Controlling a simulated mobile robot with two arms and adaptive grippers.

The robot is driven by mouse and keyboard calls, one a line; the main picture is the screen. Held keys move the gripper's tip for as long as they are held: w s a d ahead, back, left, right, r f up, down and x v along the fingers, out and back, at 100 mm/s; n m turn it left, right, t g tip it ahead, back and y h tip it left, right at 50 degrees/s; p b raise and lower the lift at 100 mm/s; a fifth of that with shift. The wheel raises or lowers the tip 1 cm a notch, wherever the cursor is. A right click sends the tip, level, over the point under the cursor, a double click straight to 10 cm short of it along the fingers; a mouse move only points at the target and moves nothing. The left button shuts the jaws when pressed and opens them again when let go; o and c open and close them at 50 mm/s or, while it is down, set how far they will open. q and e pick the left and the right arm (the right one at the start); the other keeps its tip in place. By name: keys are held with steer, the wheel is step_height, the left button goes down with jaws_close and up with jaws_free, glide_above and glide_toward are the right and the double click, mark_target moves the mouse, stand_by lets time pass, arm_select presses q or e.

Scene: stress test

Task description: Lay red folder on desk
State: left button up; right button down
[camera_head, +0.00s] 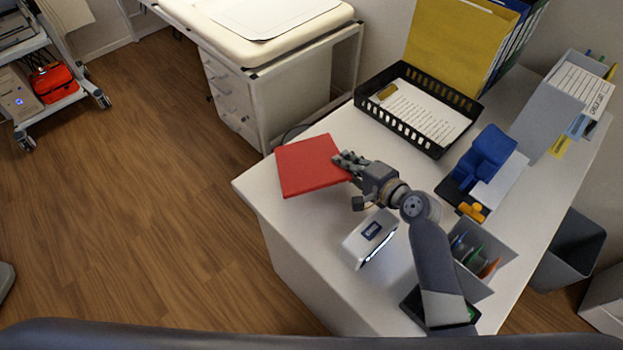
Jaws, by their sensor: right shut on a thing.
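The red folder (308,165) is at the far left corner of the white desk (300,232). It looks flat, and its left side lies near the desk's edge. My right gripper (346,166) is shut on the folder's right edge. Its arm reaches across the desk from the lower right. I cannot tell whether the folder touches the desk top or is held just above it. My left gripper is not in view.
A black tray with papers (418,109) stands behind the gripper. A white device (368,238) lies in front of it. A blue object (485,158), a pen holder (482,259) and yellow binders (455,45) stand to the right. The desk's front left is clear.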

steer(key=c, duration=1.9)
jaws_free()
steer(key=shift+s+r, duration=0.1)
steer(key=shift+s+d+r+p, duration=0.15)
steer(key=shift+s+d+p, duration=0.1)
steer(key=shift+p, duration=0.1)
steer(key=shift+p+v, duration=1.55)
steer(key=shift+v, duration=2.05)
